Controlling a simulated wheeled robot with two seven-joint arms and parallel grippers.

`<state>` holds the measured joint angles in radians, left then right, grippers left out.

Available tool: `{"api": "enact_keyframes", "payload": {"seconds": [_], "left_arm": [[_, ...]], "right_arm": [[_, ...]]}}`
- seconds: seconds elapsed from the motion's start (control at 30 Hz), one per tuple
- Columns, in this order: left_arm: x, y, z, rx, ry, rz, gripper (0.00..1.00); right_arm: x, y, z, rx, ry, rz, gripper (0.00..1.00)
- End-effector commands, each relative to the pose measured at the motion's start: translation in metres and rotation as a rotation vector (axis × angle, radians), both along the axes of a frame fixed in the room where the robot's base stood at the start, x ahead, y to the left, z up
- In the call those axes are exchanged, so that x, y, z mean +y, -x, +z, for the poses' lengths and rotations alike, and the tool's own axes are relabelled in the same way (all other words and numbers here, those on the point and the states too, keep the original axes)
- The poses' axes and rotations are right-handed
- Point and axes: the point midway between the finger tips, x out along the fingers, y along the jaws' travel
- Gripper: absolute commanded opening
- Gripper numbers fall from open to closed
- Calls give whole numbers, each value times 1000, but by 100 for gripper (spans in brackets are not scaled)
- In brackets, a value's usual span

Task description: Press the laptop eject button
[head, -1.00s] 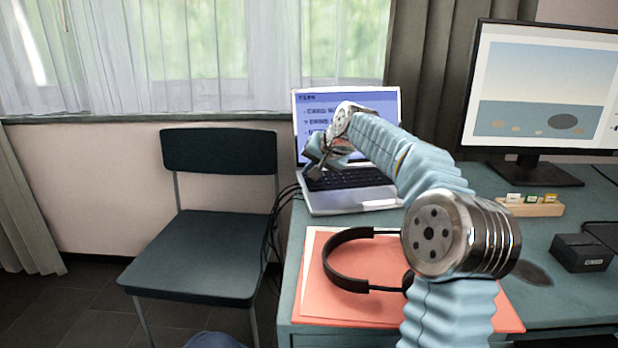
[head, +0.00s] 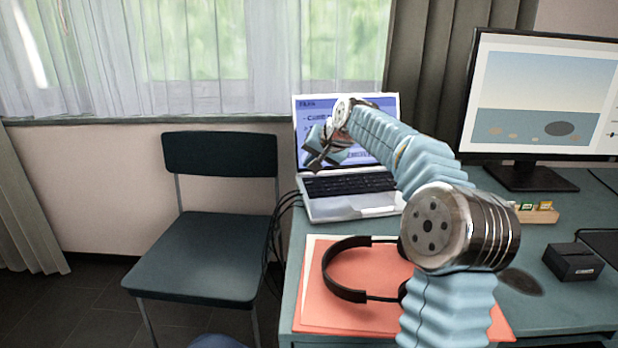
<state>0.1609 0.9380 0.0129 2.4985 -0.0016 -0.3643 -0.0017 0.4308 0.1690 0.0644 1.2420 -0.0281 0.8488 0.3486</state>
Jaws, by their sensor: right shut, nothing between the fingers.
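The open laptop (head: 347,206) stands on the desk with its lit screen facing me. I cannot make out an eject button at this size. My right gripper (head: 312,164) is shut and empty, in front of the lower left of the screen, with its tips just above the keyboard's back left corner. I cannot tell whether it touches the laptop. My left gripper is not in view.
Black headphones (head: 343,290) lie on orange folders (head: 375,318) in front of the laptop. A monitor (head: 545,100), a small card holder (head: 540,216) and a black box (head: 574,262) are at the right. A dark chair (head: 205,262) stands left of the desk (head: 535,308).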

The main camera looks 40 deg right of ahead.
Motion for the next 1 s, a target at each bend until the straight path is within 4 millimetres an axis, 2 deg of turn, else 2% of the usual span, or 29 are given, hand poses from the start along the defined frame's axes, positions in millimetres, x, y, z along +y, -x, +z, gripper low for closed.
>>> {"api": "enact_keyframes", "payload": {"seconds": [0.03,0.27,1.0], "left_arm": [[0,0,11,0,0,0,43],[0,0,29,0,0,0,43],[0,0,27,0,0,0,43]], "right_arm": [[0,0,11,0,0,0,0],[0,0,30,0,0,0,0],[0,0,28,0,0,0,0]]}}
